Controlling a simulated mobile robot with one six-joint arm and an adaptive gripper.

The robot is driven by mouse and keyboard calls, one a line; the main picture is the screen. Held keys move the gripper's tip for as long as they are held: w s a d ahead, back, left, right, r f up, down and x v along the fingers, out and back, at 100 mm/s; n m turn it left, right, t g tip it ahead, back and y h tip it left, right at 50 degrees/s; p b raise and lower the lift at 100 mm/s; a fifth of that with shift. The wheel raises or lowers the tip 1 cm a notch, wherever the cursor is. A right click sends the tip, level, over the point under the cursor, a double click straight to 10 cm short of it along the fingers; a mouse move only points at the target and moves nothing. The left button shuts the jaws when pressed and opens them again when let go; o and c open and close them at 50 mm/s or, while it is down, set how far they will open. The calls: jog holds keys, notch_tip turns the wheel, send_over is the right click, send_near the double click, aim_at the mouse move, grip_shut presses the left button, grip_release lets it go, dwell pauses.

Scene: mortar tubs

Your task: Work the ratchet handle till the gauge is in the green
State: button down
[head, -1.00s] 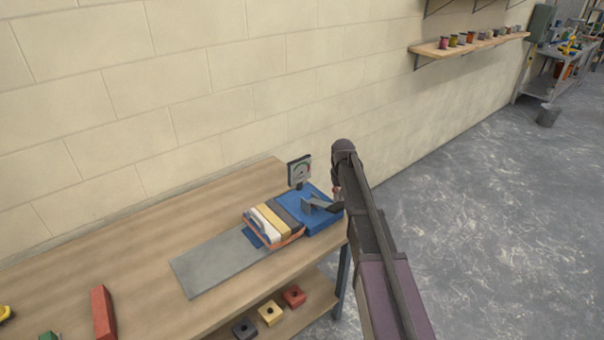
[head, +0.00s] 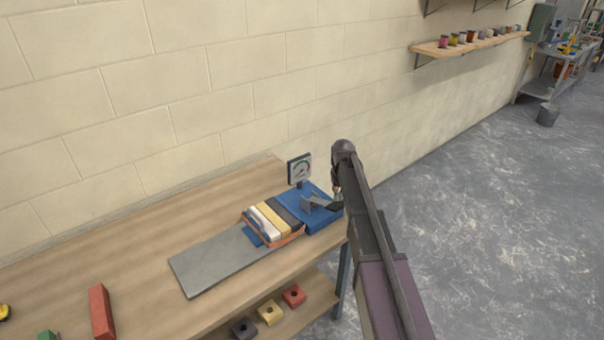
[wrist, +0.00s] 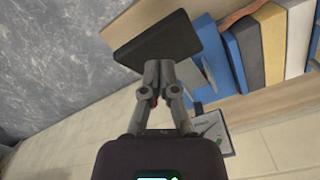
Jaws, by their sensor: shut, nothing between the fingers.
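The blue ratchet device (head: 322,220) stands at the right end of the bench, with a dark handle (head: 327,205) on it. In the wrist view the handle (wrist: 158,40) shows as a flat black slab. My gripper (wrist: 160,66) is shut and empty, its fingertips at the slab's edge; I cannot tell whether they touch. In the head view the gripper is mostly hidden by my arm. The gauge (head: 300,168) stands behind the device, its pale face showing some green. The needle is too small to read surely. It also shows partly in the wrist view (wrist: 211,130).
A strapped stack of coloured slabs (head: 272,222) lies left of the device, beside a grey plate (head: 215,262). A red block (head: 102,312) lies on the bench (head: 150,275). The block wall is close behind. Open floor lies to the right.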

jog(key=shift+f+b, duration=6.35)
jog(key=shift+f, duration=0.15)
notch_tip(320, 180, up, 14)
jog(key=p, duration=1.4)
jog(key=shift+r, duration=0.1)
jog(key=shift+f, duration=0.25)
notch_tip(320, 180, down, 9)
jog(key=b, duration=0.9)
jog(key=shift+r, duration=0.2)
notch_tip(320, 180, up, 9)
jog(key=p, duration=0.9)
jog(key=shift+w+f, duration=0.1)
